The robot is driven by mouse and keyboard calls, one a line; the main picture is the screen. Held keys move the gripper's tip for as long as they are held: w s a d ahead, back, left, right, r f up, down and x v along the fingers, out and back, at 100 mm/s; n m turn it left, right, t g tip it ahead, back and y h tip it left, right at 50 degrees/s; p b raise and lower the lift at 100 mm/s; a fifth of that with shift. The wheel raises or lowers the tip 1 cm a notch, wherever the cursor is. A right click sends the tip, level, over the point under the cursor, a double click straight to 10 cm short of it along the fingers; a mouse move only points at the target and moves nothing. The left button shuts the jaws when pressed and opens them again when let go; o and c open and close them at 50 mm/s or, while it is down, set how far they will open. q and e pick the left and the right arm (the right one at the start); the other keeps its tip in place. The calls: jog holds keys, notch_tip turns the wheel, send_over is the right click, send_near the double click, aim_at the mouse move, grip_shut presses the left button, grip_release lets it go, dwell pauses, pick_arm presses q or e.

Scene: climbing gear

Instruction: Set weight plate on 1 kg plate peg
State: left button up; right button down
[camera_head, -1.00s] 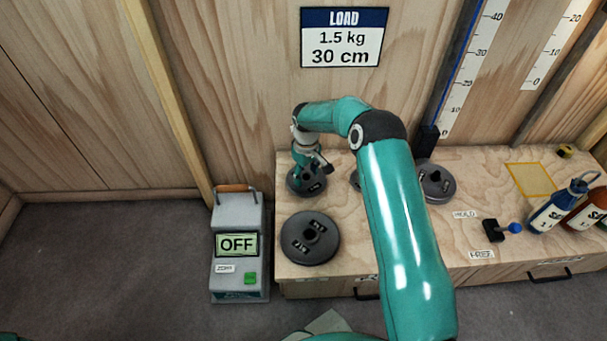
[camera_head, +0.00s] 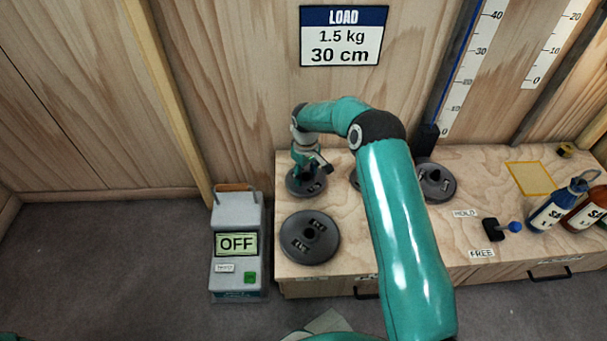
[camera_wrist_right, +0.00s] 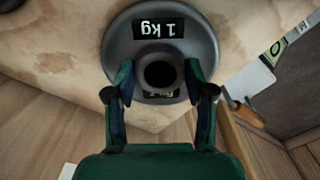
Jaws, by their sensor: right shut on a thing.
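A dark grey weight plate (camera_head: 303,189) lies at the back left of the wooden bench. In the right wrist view the plate (camera_wrist_right: 190,50) bears a "1 kg" label and has a raised round hub with a hole. My right gripper (camera_head: 304,173) reaches down over the plate from above. Its two fingers (camera_wrist_right: 159,74) are shut on opposite sides of the hub. I cannot tell whether the plate touches the bench. I cannot make out the 1 kg plate peg. My left gripper is not in view.
A larger plate (camera_head: 311,239) lies at the bench's front left. Another plate (camera_head: 437,184) lies right of my arm; one more is mostly hidden behind it. A grey box reading OFF (camera_head: 237,270) stands left of the bench. Bottles (camera_head: 553,213) stand at the right.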

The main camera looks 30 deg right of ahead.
jog(key=shift+f, duration=0.15)
jog(key=c, duration=0.7)
grip_release()
jog(key=shift+f, duration=0.15)
notch_tip(320, 180, up, 11)
jog(key=p, duration=0.7)
jog(key=shift+s, duration=0.15)
